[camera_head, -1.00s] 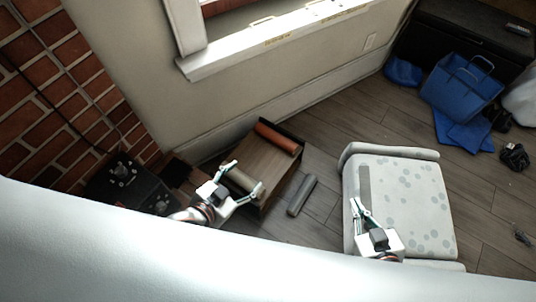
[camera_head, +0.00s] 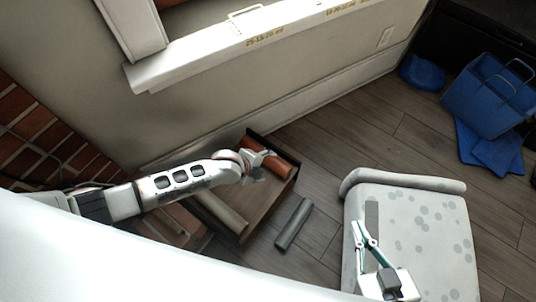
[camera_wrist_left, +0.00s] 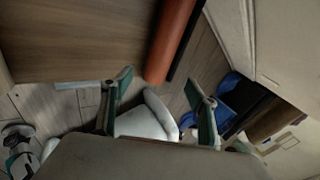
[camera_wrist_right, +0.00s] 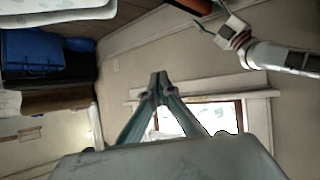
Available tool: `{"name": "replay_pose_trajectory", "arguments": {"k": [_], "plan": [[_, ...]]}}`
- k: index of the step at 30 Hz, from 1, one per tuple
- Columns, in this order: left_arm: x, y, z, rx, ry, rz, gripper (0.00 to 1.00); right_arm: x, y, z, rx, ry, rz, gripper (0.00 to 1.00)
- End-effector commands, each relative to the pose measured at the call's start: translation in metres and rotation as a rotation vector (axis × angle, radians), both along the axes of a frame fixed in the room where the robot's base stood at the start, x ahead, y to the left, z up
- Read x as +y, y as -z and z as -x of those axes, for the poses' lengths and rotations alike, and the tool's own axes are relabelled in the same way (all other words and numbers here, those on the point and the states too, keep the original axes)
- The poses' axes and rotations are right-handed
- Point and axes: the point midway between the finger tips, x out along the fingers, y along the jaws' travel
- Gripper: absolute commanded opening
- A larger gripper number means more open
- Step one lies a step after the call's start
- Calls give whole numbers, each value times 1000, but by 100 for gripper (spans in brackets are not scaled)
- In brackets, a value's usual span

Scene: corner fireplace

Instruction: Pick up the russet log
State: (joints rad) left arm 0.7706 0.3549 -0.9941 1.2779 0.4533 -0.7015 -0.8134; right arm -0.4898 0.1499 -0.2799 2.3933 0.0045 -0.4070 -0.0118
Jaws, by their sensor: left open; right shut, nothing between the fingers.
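The russet log (camera_head: 282,161) lies along the far side of a brown wooden box or low table (camera_head: 259,213), near the wall. In the left wrist view the log (camera_wrist_left: 170,40) stretches up from the middle, its near end just beyond the gap between my fingers. My left gripper (camera_head: 264,158) is open and empty, over or beside the log's upper-left part; contact cannot be told. In the left wrist view its fingers (camera_wrist_left: 160,88) are spread. My right gripper (camera_head: 360,228) is shut and empty above the pale spotted seat; its tips (camera_wrist_right: 158,78) meet.
A tan log (camera_head: 220,211) lies at the near side of the wooden surface, partly behind my left arm. A grey log (camera_head: 294,224) lies on the floor between it and the spotted seat (camera_head: 420,235). A blue bag (camera_head: 488,97) stands at the right. A window sill (camera_head: 240,45) juts out above.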

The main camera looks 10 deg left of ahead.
Motion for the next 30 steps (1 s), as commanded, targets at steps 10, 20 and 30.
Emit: {"name": "replay_pose_trajectory", "arguments": {"k": [10,20,30], "plan": [[56,30,-39,12,44,-155,59,3,10,4,18,2,-14,0],[44,64,-49,18,45,-152,59,17,4,-1,5,14,-84,0],[34,91,-67,11,44,-153,59,38,-4,-2,5,46,-226,0]]}}
